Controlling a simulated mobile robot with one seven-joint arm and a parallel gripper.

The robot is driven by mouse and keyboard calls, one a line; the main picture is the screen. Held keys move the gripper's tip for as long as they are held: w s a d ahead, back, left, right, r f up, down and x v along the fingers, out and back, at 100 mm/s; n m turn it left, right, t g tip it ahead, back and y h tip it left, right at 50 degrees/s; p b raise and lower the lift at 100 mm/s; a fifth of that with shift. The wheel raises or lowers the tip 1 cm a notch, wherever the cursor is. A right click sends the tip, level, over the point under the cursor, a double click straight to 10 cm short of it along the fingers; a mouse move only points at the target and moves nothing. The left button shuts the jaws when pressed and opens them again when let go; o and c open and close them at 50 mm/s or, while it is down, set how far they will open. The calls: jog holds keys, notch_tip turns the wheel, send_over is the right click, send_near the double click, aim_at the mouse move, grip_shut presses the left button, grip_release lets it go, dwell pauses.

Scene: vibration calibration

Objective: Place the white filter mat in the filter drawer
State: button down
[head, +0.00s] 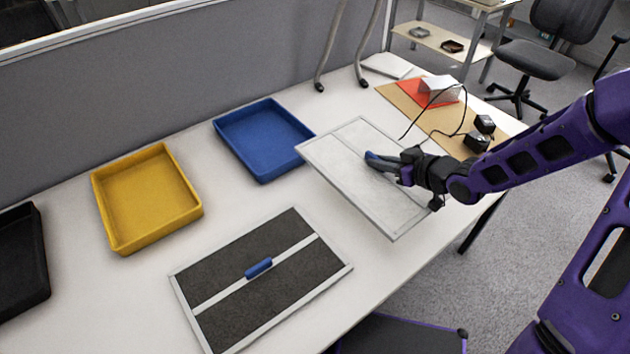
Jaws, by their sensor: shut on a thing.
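The white filter mat (345,165) is a flat, pale rectangular panel with a thin light frame and a strip across its middle. It is at the right part of the table, beside the blue tray. My gripper (374,158) is shut on it at the middle strip, where a small blue part shows at the fingertips. The fingers and wrist hide part of the panel. The panel appears raised above the table, with its near corner over the front edge. I cannot tell which thing here is the filter drawer.
A dark mat (225,277) with a pale frame and blue handle lies at the front. A blue tray (226,150), a yellow tray (110,223) and a black tray (14,306) stand behind and left. A cardboard sheet (398,97) with cabled devices lies far right. A grey partition (200,70) borders the back.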

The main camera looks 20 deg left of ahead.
notch_tip(320, 180, down, 10)
jog(key=b, duration=0.3)
dwell(0.3)
jog(key=shift+f, duration=0.2)
jog(key=c, duration=0.9)
grip_release()
jog(key=shift+o, duration=0.2)
jog(key=shift+r, duration=0.1)
